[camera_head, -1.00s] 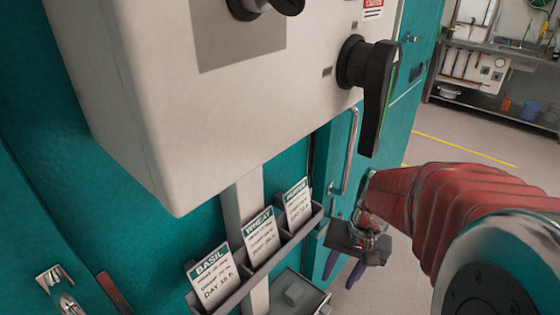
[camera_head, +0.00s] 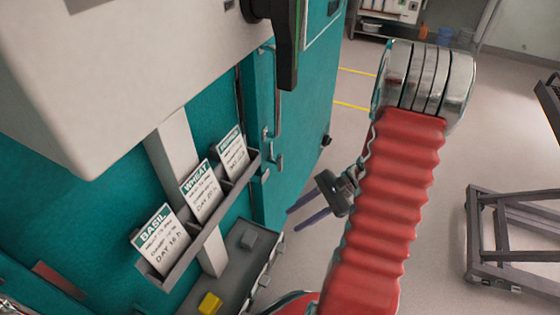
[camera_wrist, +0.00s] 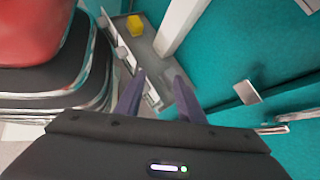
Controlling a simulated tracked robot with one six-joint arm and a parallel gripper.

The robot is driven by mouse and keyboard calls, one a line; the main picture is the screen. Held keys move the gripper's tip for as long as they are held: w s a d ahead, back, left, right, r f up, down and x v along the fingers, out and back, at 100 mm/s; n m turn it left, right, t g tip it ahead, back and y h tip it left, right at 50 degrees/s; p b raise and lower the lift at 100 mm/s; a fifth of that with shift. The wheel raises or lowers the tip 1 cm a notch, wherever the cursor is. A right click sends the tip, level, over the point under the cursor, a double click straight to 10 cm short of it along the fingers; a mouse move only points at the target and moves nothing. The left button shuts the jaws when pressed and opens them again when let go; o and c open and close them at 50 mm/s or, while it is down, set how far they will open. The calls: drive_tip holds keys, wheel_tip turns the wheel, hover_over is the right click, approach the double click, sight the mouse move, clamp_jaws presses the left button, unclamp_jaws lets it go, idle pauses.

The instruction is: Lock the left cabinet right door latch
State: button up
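The teal cabinet door (camera_head: 294,110) is at the middle of the head view, with a long metal bar handle (camera_head: 277,95) on it. A small metal latch (camera_head: 274,160) sits low at the door's edge, below that handle. I cannot tell whether it is locked. My gripper (camera_head: 293,219) is right of and below the latch, apart from it. Its two purple fingers are spread and empty. In the wrist view the fingers (camera_wrist: 158,85) are also apart, with nothing between them. A small metal plate (camera_wrist: 247,92) shows on the teal surface there; I cannot tell which part it is.
A card rack (camera_head: 218,222) with BASIL, WHEAT and a third card is left of my gripper. Below it a grey tray (camera_head: 232,280) holds a yellow block (camera_head: 209,304). A white box (camera_head: 120,90) overhangs at upper left. A metal frame (camera_head: 475,245) stands right on open floor.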

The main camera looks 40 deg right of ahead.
drive_tip(key=w+d+f+m+t, duration=0.4)
drive_tip(key=d+m+t, duration=0.3)
drive_tip(key=d, duration=0.1)
drive_tip(key=m+t, duration=0.4)
drive_tip(key=t, duration=0.1)
approach(279, 161)
drive_tip(key=v, duration=0.4)
drive_tip(key=shift+w+d+f+h, duration=0.15)
drive_tip(key=shift+w+f+h, duration=0.15)
drive_tip(key=shift+h, duration=0.1)
drive_tip(key=x, duration=1.4)
drive_tip(key=shift+s, duration=0.1)
drive_tip(key=shift+c, duration=0.3)
clamp_jaws()
